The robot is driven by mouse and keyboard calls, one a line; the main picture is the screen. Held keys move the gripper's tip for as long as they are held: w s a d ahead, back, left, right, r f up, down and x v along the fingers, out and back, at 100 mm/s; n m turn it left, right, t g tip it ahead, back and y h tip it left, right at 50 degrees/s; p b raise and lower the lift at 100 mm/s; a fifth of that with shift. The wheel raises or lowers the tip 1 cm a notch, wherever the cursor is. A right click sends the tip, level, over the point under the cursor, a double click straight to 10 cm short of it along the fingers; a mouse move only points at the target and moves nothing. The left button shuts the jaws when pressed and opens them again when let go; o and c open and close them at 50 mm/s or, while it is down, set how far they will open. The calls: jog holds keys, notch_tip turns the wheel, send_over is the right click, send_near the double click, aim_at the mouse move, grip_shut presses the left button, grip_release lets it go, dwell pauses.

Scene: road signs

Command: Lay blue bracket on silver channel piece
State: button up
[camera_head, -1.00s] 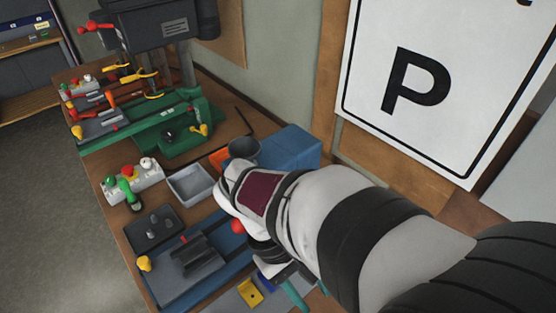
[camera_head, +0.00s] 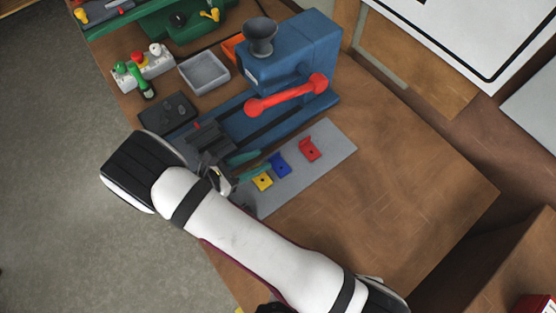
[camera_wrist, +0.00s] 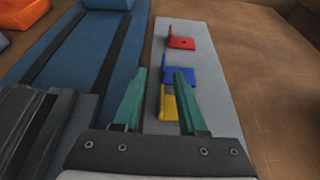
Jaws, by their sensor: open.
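The blue bracket (camera_head: 279,165) sits on a flat grey plate (camera_head: 335,145), between a yellow bracket (camera_head: 262,181) and a red bracket (camera_head: 310,150). In the wrist view the blue bracket (camera_wrist: 184,76) shows just beyond my fingers. My gripper (camera_head: 251,165) has teal fingers, open and empty, close to the yellow and blue brackets. In the wrist view my gripper (camera_wrist: 161,74) partly hides the yellow bracket (camera_wrist: 169,103). I cannot surely tell which piece is the silver channel; a dark grey grooved block (camera_head: 209,142) stands left of the fingers.
A blue machine (camera_head: 290,55) with a red handle (camera_head: 286,95) stands behind the plate. A grey tray (camera_head: 204,73), a dark tray (camera_head: 167,112) and a white rack (camera_head: 143,68) lie left. The wooden bench right of the plate is clear.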

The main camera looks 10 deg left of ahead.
aim_at(269, 158)
jog(key=x, duration=0.4)
jog(key=shift+w+d, duration=0.1)
jog(key=shift+d, duration=0.35)
grip_shut()
